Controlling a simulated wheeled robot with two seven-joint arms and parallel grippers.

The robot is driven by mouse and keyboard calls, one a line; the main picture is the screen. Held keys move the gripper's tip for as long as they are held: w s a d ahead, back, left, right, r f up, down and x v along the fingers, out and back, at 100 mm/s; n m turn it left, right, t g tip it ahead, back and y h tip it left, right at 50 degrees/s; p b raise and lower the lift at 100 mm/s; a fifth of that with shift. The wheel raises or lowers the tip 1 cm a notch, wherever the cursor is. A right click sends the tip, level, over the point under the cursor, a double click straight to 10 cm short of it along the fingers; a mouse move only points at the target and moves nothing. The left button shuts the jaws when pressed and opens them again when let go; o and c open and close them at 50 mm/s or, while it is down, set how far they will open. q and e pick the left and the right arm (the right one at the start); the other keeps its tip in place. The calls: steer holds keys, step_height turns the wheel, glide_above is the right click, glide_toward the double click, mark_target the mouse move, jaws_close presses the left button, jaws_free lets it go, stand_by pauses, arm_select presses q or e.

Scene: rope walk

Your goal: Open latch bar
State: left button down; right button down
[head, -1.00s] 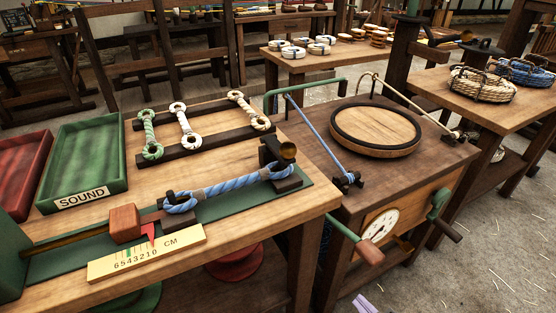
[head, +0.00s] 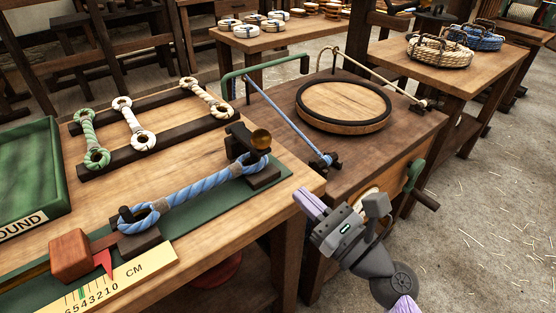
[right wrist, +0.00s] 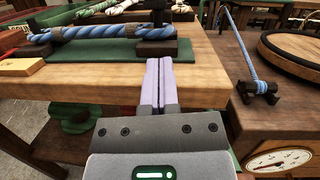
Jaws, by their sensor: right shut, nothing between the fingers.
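A blue rope (head: 195,193) with a loop at each end lies stretched between two dark posts on a green strip on the near bench. I cannot tell for certain which part is the latch bar. My right gripper (head: 304,200), with lilac fingers, is shut and empty off the bench's right front corner, apart from the rope and latch. In the right wrist view its shut fingers (right wrist: 160,84) point toward the bench edge. My left gripper is not in view.
A cabinet (head: 400,125) right of the bench carries a round board (head: 343,104), a green bent bar (head: 268,66) and a slanting blue rope (head: 290,122). A crank (head: 418,180) sticks out of its side. A rack (head: 155,150) of short ropes stands behind the blue rope.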

mark_target(267, 152)
steer(key=x, duration=0.4)
steer(key=shift+w+a+r, duration=0.3)
steer(key=shift+r, duration=0.3)
steer(key=shift+w+a+r, duration=0.25)
steer(key=shift+a+r, duration=0.05)
steer(key=shift+r, duration=0.35)
steer(key=shift+w+a+r, duration=0.25)
steer(key=shift+a+r, duration=0.05)
steer(key=shift+r, duration=0.2)
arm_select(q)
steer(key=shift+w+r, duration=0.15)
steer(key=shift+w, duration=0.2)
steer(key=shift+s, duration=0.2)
